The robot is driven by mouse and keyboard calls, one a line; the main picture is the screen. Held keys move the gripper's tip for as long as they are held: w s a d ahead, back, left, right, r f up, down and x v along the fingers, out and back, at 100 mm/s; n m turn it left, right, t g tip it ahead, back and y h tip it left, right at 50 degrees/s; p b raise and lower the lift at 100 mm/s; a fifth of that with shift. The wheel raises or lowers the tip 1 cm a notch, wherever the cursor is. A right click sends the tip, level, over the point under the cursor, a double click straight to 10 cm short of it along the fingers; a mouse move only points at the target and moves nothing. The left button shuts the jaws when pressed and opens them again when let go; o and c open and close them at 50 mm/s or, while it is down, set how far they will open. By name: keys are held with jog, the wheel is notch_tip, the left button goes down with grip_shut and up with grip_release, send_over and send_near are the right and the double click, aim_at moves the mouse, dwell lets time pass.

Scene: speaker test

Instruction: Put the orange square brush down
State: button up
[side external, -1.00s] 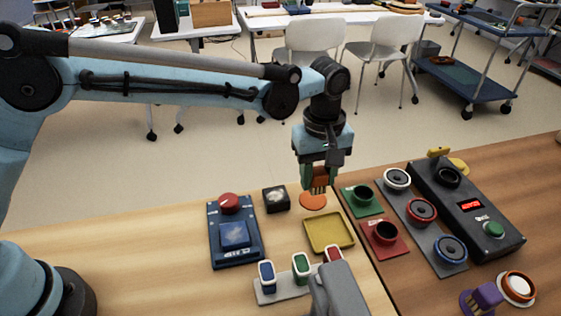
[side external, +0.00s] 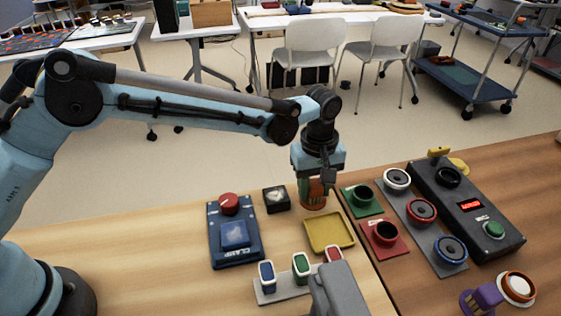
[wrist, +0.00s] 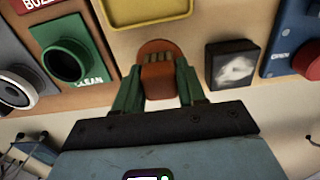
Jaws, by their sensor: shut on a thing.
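The orange square brush (wrist: 159,75) is between the green fingers of my gripper (wrist: 159,88) in the wrist view. My gripper (side external: 314,188) is shut on it and points straight down in the side view. The brush is low over an orange round pad (wrist: 153,46), whose edge shows around it. The pad lies on the light wood table (side external: 170,255), behind the yellow tray (side external: 329,246). The brush's lower end is mostly hidden in the side view, so I cannot tell whether it touches the pad.
A green plate with a cup (side external: 362,199) stands close on the right. A blue clamp box (side external: 236,252) with a red knob is farther left.

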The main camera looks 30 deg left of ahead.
aim_at(315, 183)
jog(key=o, duration=1.1)
jog(key=shift+r, duration=0.15)
notch_tip(315, 183, up, 12)
jog(key=f, duration=0.1)
jog(key=s+a+r+m+t, duration=0.2)
jog(key=a+r, duration=0.4)
jog(key=a, duration=0.2)
jog(key=s+a+f+m+t, duration=0.2)
jog(key=s+a+m, duration=0.1)
jog(key=s+a, duration=0.4)
jog(key=s+a+f+m+t, duration=0.2)
jog(key=s+a+m+t, duration=0.1)
jog(key=s+a, duration=0.5)
jog(key=shift+s+a+f+m, duration=0.35)
jog(key=shift+a+m, duration=0.15)
jog(key=shift+a, duration=0.3)
